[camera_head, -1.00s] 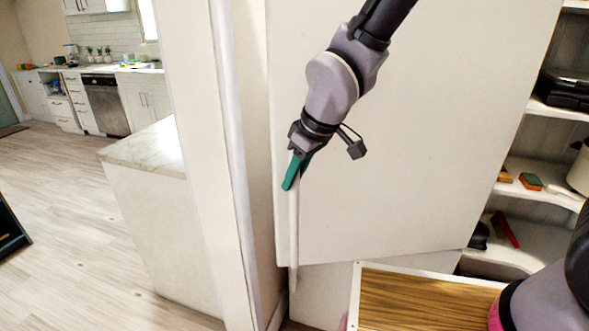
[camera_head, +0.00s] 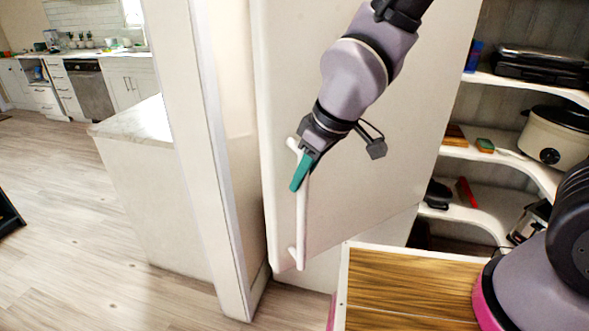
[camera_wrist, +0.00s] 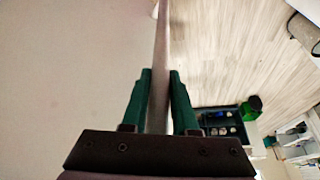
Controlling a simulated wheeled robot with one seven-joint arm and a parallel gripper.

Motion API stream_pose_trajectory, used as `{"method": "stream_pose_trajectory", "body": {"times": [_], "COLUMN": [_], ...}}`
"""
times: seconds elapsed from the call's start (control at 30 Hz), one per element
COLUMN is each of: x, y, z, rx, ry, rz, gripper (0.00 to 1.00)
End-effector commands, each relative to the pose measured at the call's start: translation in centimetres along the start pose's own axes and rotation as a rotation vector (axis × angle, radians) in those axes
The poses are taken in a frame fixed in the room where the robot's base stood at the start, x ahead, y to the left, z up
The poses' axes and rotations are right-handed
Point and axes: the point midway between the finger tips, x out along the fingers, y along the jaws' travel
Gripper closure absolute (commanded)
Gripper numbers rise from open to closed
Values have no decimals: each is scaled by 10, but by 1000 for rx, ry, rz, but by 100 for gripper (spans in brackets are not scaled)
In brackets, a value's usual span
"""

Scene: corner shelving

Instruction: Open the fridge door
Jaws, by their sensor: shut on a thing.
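The fridge door (camera_head: 375,150) is a large cream panel in the middle of the head view, standing at an angle to the wall beside it. Its long white vertical handle (camera_head: 302,225) is near the door's left edge. My gripper (camera_head: 299,172) is on the upper part of the handle, its green fingers shut on it. In the wrist view, the handle (camera_wrist: 160,75) runs between the two green fingers of my gripper (camera_wrist: 159,95), with the pale door face to the left. The inside of the fridge is hidden.
A white wall edge (camera_head: 205,160) stands just left of the door. Corner shelves (camera_head: 480,155) with a slow cooker (camera_head: 556,138) and other items are at right. A wood-topped surface (camera_head: 415,285) lies in front of the door at the bottom.

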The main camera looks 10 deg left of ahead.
Motion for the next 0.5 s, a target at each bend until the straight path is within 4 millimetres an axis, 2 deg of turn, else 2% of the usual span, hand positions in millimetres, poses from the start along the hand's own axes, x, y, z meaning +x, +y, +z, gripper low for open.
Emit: {"method": "stream_pose_trajectory", "body": {"times": [0.5], "x": [-3], "y": [-2], "z": [6], "rx": [1], "ry": [1], "rz": [0], "gripper": [100]}}
